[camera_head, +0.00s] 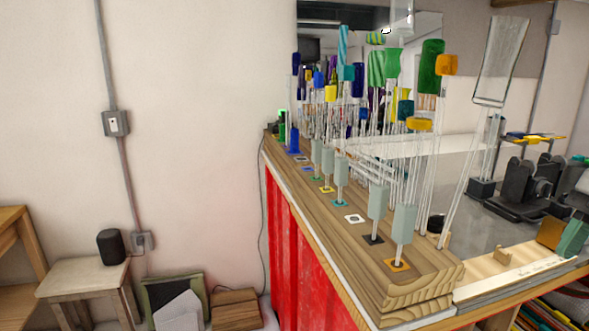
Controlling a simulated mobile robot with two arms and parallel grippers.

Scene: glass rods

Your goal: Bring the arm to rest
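Neither of my grippers nor any part of my arms shows in the head view. Several clear glass rods with coloured tops stand upright in a long wooden block (418,285) on the bench. Pale green pieces sit low on the front row of rods, such as the front one (404,222). A tall clear paddle-shaped glass piece (502,55) leans above the right end of the block.
Red panels (306,258) form the bench front. A black device (528,185) stands at the right. At the lower left, a wooden stool (88,278) holds a dark cylinder (111,246). Wooden boxes (235,310) lie beside it.

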